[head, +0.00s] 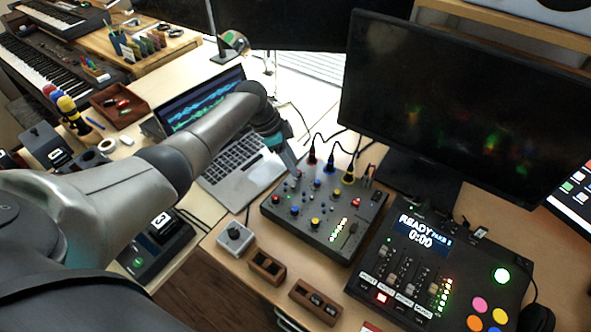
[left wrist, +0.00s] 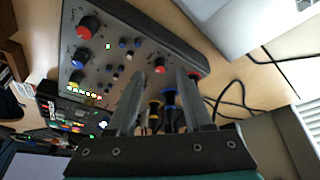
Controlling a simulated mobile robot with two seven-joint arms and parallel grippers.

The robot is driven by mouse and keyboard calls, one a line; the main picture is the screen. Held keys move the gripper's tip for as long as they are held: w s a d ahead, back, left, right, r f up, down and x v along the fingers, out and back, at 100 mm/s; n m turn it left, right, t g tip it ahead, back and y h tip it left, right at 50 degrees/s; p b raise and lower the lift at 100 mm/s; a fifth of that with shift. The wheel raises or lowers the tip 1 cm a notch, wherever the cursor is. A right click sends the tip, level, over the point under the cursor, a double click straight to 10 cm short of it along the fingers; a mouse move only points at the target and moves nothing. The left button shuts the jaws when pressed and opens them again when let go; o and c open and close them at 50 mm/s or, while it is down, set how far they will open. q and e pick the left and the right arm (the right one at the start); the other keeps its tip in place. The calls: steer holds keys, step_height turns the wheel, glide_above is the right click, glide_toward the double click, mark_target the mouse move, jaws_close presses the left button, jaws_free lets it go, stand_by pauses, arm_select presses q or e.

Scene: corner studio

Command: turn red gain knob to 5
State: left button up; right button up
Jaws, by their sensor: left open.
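A black mixer box (head: 308,235) with coloured knobs lies on the desk. My left gripper (head: 292,165) is open and points down at its far left corner. Knob labels and scale marks are too small to read. My right gripper is out of view.
Plugs with cables rise at the mixer's back edge, near the fingers. An open laptop (head: 245,168) lies left of it, a dark monitor (head: 450,110) stands behind.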

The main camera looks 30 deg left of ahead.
arm_select(q)
steer(key=shift+b+x, duration=0.3)
steer(key=shift+x, duration=1)
jaws_close()
